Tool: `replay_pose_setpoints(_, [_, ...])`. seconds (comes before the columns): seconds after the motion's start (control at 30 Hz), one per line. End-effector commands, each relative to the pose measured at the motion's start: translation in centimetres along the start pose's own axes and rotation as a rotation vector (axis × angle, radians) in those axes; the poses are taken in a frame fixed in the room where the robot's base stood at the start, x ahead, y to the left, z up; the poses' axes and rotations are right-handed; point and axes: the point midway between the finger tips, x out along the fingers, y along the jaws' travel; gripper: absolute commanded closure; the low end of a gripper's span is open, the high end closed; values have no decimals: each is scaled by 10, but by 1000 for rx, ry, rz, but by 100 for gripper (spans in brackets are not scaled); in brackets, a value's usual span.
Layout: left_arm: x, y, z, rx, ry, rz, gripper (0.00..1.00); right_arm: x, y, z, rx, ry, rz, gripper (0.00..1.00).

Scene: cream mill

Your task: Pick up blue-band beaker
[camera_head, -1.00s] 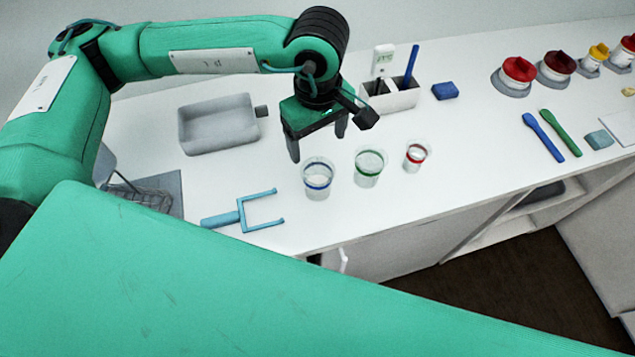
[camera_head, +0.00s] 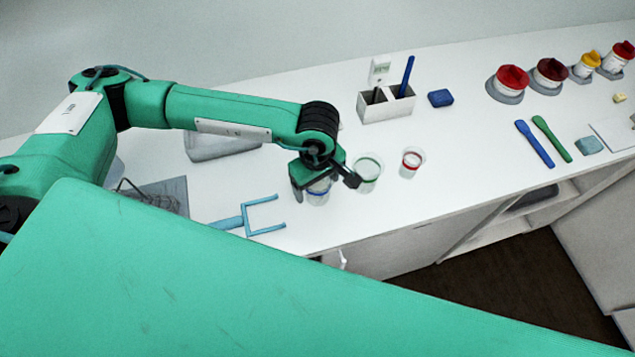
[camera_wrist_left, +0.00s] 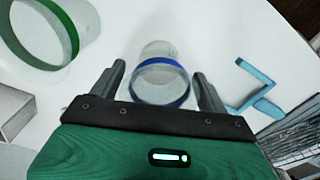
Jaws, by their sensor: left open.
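The blue-band beaker (camera_head: 318,196) is a clear cup with a blue ring, standing on the white counter near its front edge. My left gripper (camera_head: 316,188) is above it in the head view and hides much of it. In the left wrist view the beaker (camera_wrist_left: 160,80) sits between the two fingers of my left gripper (camera_wrist_left: 160,82), which are open and on either side of it. I cannot tell whether they touch it. My right gripper is not in view.
A green-band beaker (camera_head: 367,174) stands close to the right of my left gripper, with a red-band beaker (camera_head: 411,162) beyond. A light-blue forked tool (camera_head: 262,215) lies to the left. A grey tray (camera_head: 225,145) and a white holder (camera_head: 385,106) stand behind.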

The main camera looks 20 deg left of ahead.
Motion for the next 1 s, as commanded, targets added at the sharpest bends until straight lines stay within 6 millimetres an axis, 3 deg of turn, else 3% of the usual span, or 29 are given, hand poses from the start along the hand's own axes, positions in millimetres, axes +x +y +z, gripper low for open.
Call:
replay_pose_setpoints(0.2, [1,0,0,0,0,1,23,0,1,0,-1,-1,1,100])
replay_pose_setpoints(0.37, [1,0,0,0,0,1,53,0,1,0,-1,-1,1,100])
replay_pose_setpoints(0.77, [-6,1,0,0,0,4,53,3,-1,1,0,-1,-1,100])
replay_pose_setpoints(1.0, [-41,2,-1,0,1,8,53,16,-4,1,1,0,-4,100])
